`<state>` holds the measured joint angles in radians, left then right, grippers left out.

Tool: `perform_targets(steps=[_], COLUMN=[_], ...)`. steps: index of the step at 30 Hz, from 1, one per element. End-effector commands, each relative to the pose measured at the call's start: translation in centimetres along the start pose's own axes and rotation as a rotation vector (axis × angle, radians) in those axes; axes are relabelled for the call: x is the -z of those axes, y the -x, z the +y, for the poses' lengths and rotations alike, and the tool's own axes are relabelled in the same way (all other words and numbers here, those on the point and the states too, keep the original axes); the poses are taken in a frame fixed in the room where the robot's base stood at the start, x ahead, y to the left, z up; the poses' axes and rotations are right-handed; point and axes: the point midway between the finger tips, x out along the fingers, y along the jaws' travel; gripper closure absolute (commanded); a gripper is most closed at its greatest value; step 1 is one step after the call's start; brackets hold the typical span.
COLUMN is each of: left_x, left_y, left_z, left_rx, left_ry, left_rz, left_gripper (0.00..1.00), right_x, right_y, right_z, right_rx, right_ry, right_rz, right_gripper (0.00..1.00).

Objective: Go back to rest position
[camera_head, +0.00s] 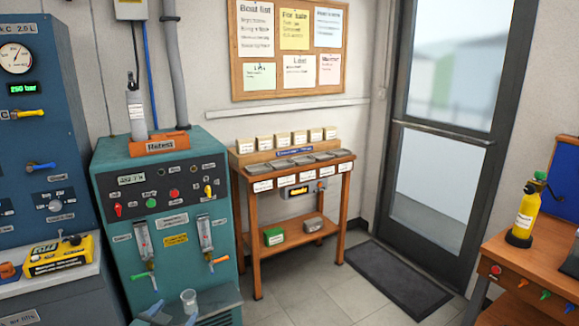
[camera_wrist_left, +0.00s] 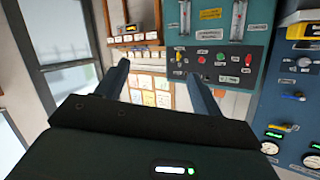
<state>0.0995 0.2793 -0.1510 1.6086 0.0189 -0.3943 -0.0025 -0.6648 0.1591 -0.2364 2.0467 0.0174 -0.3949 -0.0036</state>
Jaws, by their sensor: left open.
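My left gripper (camera_head: 173,314) shows only in part at the bottom edge of the head view, in front of the teal test bench (camera_head: 160,195). In the left wrist view, which is upside down, its two dark fingers (camera_wrist_left: 157,70) stand well apart with nothing between them. The teal bench panel (camera_wrist_left: 222,65) and the wooden shelf table lie beyond the fingers. My right gripper is in neither view.
A small clear beaker (camera_head: 189,301) stands low at the teal bench's front. A blue panel (camera_head: 40,130) is at left, a wooden sample table (camera_head: 298,185) at centre. A yellow bottle (camera_head: 525,215) stands on the right bench. Floor (camera_head: 320,285) before the dark mat (camera_head: 398,279) is clear.

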Motion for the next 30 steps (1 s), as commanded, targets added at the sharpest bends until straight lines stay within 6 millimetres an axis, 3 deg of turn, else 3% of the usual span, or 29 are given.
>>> perform_targets(steps=[1, 6, 12, 15, 19, 25, 30], left_x=[-2.7, -8.8, -12.1, -12.6, -12.8, -12.8, -12.9], left_y=[2.2, 10.4, 19.0, 21.6, 23.0, 23.1, 23.1], left_z=[2.8, 10.2, 15.6, 16.8, 17.5, 17.5, 17.5], left_rx=[-0.042, -0.156, -0.241, -0.260, -0.271, -0.272, -0.272], left_ry=[0.016, 0.083, 0.170, 0.199, 0.215, 0.216, 0.216], left_rz=[-0.037, -0.138, -0.235, -0.263, -0.278, -0.280, -0.281], left_gripper=[0.33, 0.33, 0.33, 0.33, 0.33, 0.33, 0.47], right_x=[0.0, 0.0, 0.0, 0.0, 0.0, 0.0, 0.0], right_y=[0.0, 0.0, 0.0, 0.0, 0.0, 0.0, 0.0], right_z=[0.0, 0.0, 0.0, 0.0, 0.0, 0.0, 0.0], right_rx=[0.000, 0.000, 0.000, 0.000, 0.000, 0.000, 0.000], right_ry=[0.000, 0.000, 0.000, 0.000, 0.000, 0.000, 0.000], right_rz=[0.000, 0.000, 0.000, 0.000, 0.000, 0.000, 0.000], right_gripper=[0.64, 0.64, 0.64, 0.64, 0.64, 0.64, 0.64])
